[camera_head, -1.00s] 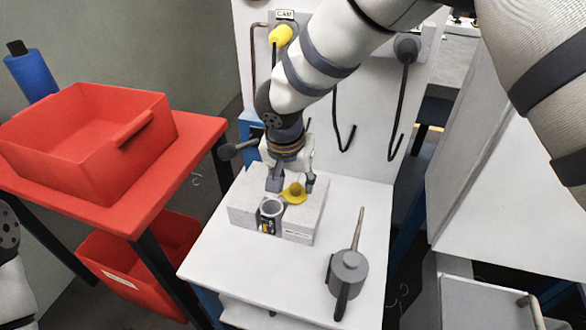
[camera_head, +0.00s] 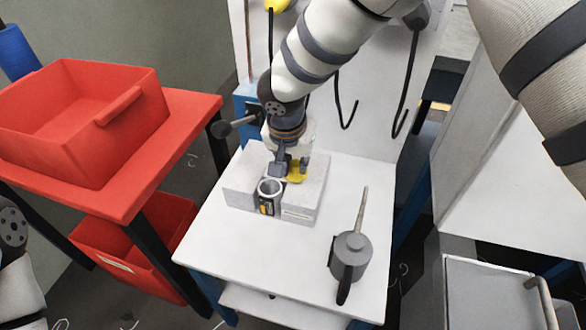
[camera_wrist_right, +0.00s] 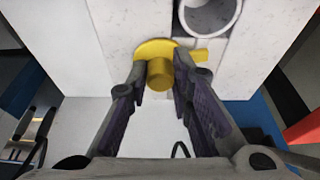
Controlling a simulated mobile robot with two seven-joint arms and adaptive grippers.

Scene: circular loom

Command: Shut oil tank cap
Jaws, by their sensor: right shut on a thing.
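The oil tank is a pale block (camera_head: 238,187) on the white table, with a round grey filler neck (camera_head: 270,186) at its front. The neck is open. The yellow cap (camera_head: 296,178) lies flat on the block's top, right of the neck; in the wrist view the cap (camera_wrist_right: 150,48) has a round knob and a tab towards the neck. My right gripper (camera_head: 291,168) points down behind the neck and is shut on the cap's knob. Its fingers (camera_wrist_right: 160,78) flank the knob in the wrist view. Only a link of my left arm shows at the left edge.
A grey oil can (camera_head: 350,258) with a long spout stands at the table's right front. A red bin (camera_head: 85,120) sits on a red cart at left, another bin (camera_head: 125,245) below. Black hooks (camera_head: 345,105) hang on the back panel. The table's front left is clear.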

